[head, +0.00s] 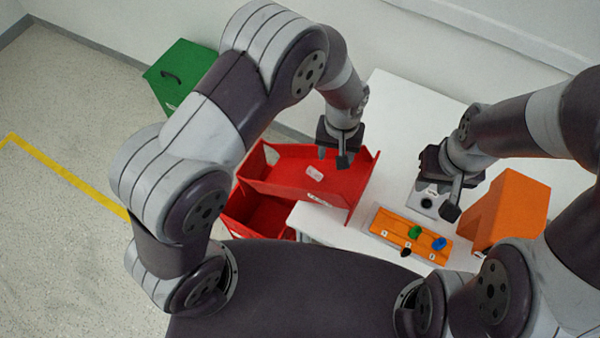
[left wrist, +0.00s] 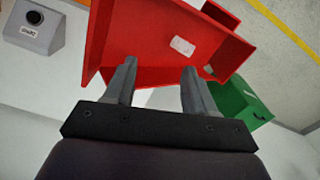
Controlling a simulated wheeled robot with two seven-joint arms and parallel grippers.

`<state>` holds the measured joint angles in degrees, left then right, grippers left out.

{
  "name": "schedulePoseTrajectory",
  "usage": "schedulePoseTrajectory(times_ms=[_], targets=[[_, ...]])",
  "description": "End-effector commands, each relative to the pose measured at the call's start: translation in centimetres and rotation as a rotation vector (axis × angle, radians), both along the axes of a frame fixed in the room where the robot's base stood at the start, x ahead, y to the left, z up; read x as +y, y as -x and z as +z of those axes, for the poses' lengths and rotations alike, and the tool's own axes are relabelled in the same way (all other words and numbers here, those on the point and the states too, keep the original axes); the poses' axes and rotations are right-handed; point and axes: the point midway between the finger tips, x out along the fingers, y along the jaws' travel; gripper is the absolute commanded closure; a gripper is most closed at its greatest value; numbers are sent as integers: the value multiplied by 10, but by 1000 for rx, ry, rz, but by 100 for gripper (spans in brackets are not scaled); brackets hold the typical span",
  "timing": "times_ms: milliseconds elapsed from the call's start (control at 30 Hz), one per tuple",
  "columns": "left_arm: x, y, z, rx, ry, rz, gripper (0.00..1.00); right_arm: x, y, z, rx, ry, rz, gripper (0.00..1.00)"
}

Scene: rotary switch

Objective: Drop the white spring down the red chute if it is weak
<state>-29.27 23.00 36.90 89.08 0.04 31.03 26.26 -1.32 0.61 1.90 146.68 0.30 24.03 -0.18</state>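The red chute (head: 345,185) slopes off the left edge of the white table; it also shows in the left wrist view (left wrist: 135,40). A small pale, whitish piece (head: 314,173) lies on its floor, and also shows in the left wrist view (left wrist: 183,46). It may be the white spring; I cannot make out coils. My left gripper (head: 336,160) is above the chute, and its fingers (left wrist: 160,80) are apart with nothing between them. My right gripper (head: 452,200) hangs over the grey device (head: 425,204); its finger gap is not clear.
The grey device has a dark round opening and label, also in the left wrist view (left wrist: 36,25). An orange rack (head: 385,222) holds green, blue and dark pieces. An orange box (head: 512,205) stands right. A red bin (head: 262,215) is under the chute; a green box (head: 185,70) stands behind.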

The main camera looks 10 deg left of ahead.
Motion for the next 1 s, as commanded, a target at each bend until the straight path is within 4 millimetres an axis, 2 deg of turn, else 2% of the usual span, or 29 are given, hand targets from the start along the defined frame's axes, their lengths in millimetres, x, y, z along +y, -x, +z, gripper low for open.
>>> schedulePoseTrajectory(times_ms=[167,267,367,600,700,833,1000], targets=[[0,0,0,0,0,0,45,0,0,-1,0,0,0,67],[-1,-1,8,-3,1,0,45,0,0,-4,0,0,0,67],[-1,-1,29,-6,3,0,45,0,0,-12,0,0,0,67],[-1,-1,93,-4,1,0,45,0,0,-26,0,0,0,67],[-1,-1,112,-2,0,0,45,0,0,-29,0,0,0,67],[-1,0,125,-1,0,0,45,0,0,-30,0,0,0,67],[-1,0,127,1,-1,0,45,0,0,-29,0,0,0,67]])
